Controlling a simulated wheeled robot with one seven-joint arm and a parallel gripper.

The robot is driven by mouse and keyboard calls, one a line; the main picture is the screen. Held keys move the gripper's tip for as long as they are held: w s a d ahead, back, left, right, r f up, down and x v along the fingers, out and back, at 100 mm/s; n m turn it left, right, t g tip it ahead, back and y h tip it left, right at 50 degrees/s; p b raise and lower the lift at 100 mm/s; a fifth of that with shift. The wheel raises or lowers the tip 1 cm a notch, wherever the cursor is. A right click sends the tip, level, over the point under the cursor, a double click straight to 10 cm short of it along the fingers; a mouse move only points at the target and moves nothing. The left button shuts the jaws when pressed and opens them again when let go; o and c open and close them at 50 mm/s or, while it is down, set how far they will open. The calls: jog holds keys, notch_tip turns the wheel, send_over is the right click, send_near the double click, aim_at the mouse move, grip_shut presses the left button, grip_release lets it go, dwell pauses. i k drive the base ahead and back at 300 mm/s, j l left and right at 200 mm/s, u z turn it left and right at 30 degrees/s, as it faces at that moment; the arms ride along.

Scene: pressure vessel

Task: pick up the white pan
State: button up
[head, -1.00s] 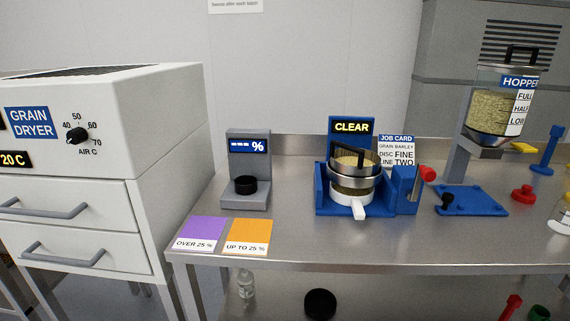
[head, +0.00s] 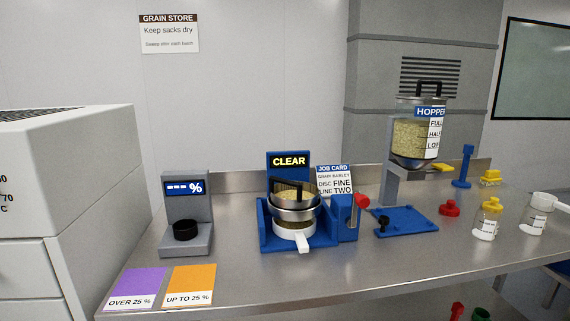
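The white pan (head: 296,233) sits in the blue stand on the bench, with its short white handle (head: 303,243) pointing toward me. A metal sieve-like bowl with a dark bail handle (head: 293,207) sits above the pan and hides its top. The blue stand (head: 266,229) has a sign reading CLEAR (head: 289,161) behind it and a red knob (head: 362,201) on its right side. My gripper is not in view.
A grey meter with a black cup (head: 185,230) stands left. Purple (head: 136,282) and orange (head: 189,280) cards lie at the front left. A grain hopper (head: 417,135) stands right, near several small bottles. The bench front below the stand is clear.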

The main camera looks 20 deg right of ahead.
aim_at(298, 232)
jog(key=z, duration=1.6)
jog(key=u, duration=1.35)
jog(key=i+l+z, duration=0.2)
jog(key=z, duration=0.15)
jog(key=i+l+z, duration=0.1)
jog(key=i+z, duration=0.3)
